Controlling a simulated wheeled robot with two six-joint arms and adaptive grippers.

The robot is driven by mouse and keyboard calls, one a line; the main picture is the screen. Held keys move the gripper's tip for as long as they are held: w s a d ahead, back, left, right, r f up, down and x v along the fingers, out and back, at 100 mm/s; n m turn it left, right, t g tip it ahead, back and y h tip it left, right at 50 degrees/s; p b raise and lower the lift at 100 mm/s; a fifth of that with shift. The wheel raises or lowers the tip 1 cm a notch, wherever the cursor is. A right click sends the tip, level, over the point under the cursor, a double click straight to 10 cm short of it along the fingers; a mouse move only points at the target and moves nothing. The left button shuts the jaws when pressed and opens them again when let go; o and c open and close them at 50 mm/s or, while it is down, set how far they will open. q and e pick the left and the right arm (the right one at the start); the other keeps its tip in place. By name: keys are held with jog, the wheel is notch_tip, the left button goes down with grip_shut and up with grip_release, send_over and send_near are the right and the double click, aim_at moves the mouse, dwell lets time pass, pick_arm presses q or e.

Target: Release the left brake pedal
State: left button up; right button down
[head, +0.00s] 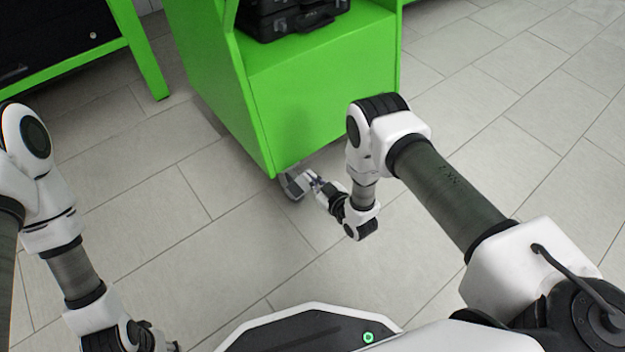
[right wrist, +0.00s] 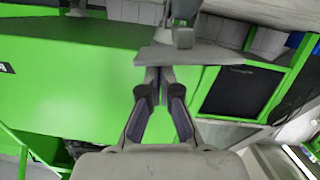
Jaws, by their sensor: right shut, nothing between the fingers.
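The green cart (head: 325,100) stands on the tiled floor. At its lower near corner is a grey caster with a brake pedal (head: 294,185), small in the head view. In the right wrist view a flat grey plate (right wrist: 210,55), which looks like the pedal, lies across the fingertips. My right gripper (head: 312,179) is low at this corner, just right of the pedal. It is shut and empty, its fingertips (right wrist: 159,76) at or just under the plate's edge; contact cannot be told. My left gripper (head: 160,342) is partly cut off at the bottom edge, away from the cart.
Black cases (head: 292,18) sit on the cart's shelf. A green-framed bench (head: 148,60) with a dark cabinet stands at the back left. The tiled floor is clear left of the cart and at the far right.

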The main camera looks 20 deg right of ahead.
jog(key=shift+d+f+m, duration=0.15)
jog(key=shift+f+m, duration=0.15)
jog(key=shift+w+d+f+m+y, duration=0.1)
jog(key=shift+d+f+m+y, duration=0.1)
jog(key=shift+f+m+y, duration=0.15)
jog(key=shift+d+f+m+g+y, duration=0.15)
jog(key=shift+m+g+y, duration=0.15)
jog(key=shift+m, duration=0.55)
jog(key=shift+p, duration=0.35)
jog(key=shift+f, duration=0.15)
